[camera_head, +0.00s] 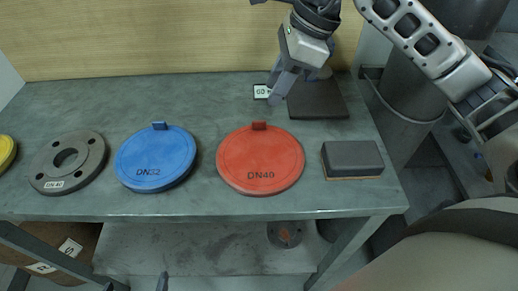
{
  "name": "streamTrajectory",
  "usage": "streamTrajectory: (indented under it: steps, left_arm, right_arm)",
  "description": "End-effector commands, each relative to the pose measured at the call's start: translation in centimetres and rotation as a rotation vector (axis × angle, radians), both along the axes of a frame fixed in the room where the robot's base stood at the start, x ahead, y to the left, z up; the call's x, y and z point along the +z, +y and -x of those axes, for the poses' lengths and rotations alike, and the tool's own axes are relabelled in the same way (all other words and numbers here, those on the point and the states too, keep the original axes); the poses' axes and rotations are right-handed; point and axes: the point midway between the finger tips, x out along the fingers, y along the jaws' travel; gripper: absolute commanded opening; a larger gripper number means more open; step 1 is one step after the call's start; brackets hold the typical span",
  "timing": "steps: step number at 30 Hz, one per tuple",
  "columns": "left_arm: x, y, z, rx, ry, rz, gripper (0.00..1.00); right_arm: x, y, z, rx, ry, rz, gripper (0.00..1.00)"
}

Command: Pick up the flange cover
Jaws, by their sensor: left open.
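Two round flange covers lie flat on the grey-green workbench (225,98). The blue cover (155,160), marked "DN32", is left of centre, and the red cover (260,160), marked "DN40", is near the middle. Each has a small upright tab at its far edge. My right gripper (278,90) is over the back right of the bench, behind the red cover and apart from it; its finger gap is hard to see. Of my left gripper (136,285), only what look like fingertips show at the bottom edge, in front of the bench and apart. Neither gripper touches a cover.
A grey flange ring (88,172) labelled "DN40" lies left of the blue cover. A yellow disc (5,150) is at the left edge. A grey block (352,158) is right of the red cover. A dark square plate (330,98) and a label (261,92) are near my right gripper.

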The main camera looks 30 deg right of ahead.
Motion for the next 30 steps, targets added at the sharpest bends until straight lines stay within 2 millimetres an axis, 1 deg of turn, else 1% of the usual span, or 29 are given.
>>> streamTrajectory:
  steps: [1,3,11,15,18,22,28,29,30]
  left_arm:
    - [0.0,0.0,0.0,-0.001,0.001,-0.001,0.97]
    - [0.1,0.0,-0.1,0.0,-0.001,-0.002,0.97]
    - [0.5,0.0,-0.3,-0.002,-0.005,-0.005,0.97]
    - [0.9,0.1,-0.4,-0.002,-0.005,-0.012,0.97]
    - [0.8,0.1,-0.4,-0.003,-0.005,-0.015,0.97]
    - [0.7,0.1,-0.4,-0.003,-0.004,-0.017,0.97]
    - [0.5,0.2,-0.3,-0.003,-0.001,-0.018,0.97]
    - [0.5,0.2,-0.3,-0.004,-0.001,-0.019,0.97]
    - [0.5,0.2,-0.3,-0.004,-0.001,-0.019,0.97]
  right_arm:
    - [-0.8,0.4,-0.1,0.002,0.003,-0.003,0.33]
    - [-1.6,0.7,-0.3,0.001,0.001,-0.002,0.33]
    - [-3.4,1.4,-0.4,0.002,0.003,-0.003,0.33]
    - [-5.3,2.4,-0.5,0.002,0.005,-0.003,0.33]
    - [-6.6,2.7,-0.8,0.0,0.002,-0.002,0.33]
    - [-7.2,3.0,-1.0,-0.001,-0.001,-0.002,0.33]
    - [-7.3,2.9,-1.0,0.0,-0.002,-0.001,0.33]
    - [-7.2,2.9,-1.0,0.0,-0.002,-0.001,0.24]
    - [-7.2,2.9,-1.0,0.0,-0.002,-0.001,0.13]
